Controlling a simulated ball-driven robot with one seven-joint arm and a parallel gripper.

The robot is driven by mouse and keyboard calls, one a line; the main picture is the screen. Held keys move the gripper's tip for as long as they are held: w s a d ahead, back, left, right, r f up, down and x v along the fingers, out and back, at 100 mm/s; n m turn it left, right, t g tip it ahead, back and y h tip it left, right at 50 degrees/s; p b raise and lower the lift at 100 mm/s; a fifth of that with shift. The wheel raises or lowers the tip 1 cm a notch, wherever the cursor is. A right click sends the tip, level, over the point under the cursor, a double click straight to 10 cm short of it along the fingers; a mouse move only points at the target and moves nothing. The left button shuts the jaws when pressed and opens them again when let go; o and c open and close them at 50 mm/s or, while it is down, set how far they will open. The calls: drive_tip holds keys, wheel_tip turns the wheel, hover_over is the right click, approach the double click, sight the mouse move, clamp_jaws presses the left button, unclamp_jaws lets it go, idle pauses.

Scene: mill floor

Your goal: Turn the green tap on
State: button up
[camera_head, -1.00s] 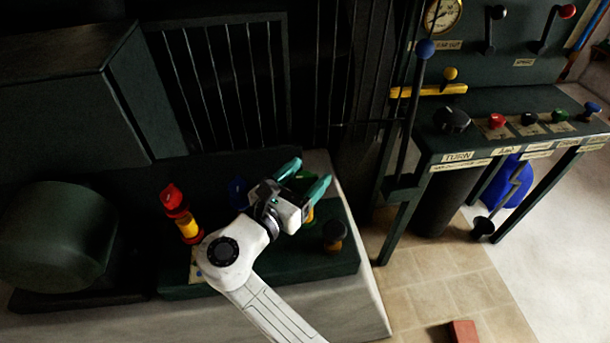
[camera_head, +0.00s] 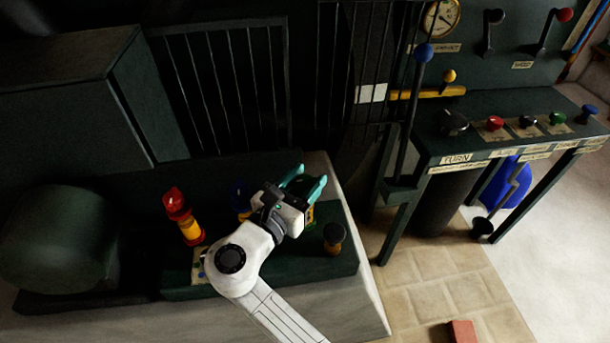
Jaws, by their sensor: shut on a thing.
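The green tap (camera_head: 311,214) stands on the dark green bench block, between the blue tap and the black-topped tap. Most of it is hidden behind my gripper; only a little green and yellow shows beside the fingers. My gripper (camera_head: 306,182) has teal fingers and is at the green tap, its fingers closed on the tap's handle. The exact grip is partly hidden by the white wrist.
A red tap (camera_head: 174,202) with a yellow body and a blue tap (camera_head: 238,192) stand to the left. A black-topped tap (camera_head: 333,236) stands close on the right. A control desk (camera_head: 500,104) with levers and knobs is further right. A brick (camera_head: 462,331) lies on the floor.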

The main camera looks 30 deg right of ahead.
drive_tip(key=n+t+y+p, duration=0.1)
drive_tip(key=p, duration=0.1)
drive_tip(key=n+t+y+p, duration=0.1)
drive_tip(key=t+p, duration=0.1)
drive_tip(key=p, duration=0.1)
drive_tip(key=shift+d+r+n+t+y, duration=0.1)
drive_tip(key=shift+r+n+t+y, duration=0.2)
drive_tip(key=shift+r+n, duration=0.1)
drive_tip(key=n+t+y, duration=0.1)
drive_tip(key=n+t+y+p, duration=0.2)
drive_tip(key=y, duration=0.1)
drive_tip(key=shift+f, duration=0.3)
drive_tip(key=n+t+y, duration=0.1)
drive_tip(key=y, duration=0.1)
drive_tip(key=n+y, duration=0.2)
drive_tip(key=shift+f+t+b, duration=0.15)
drive_tip(key=shift+t+b, duration=0.15)
drive_tip(key=shift+t, duration=0.1)
drive_tip(key=n+y+b, duration=0.1)
drive_tip(key=n+y, duration=0.2)
drive_tip(key=y, duration=0.1)
drive_tip(key=shift+t+y, duration=0.3)
drive_tip(key=n+y, duration=0.3)
drive_tip(key=y, duration=0.2)
drive_tip(key=shift+n+g+y, duration=0.9)
drive_tip(key=shift+n+y, duration=0.3)
drive_tip(key=shift+y, duration=0.7)
drive_tip(key=o, duration=0.9)
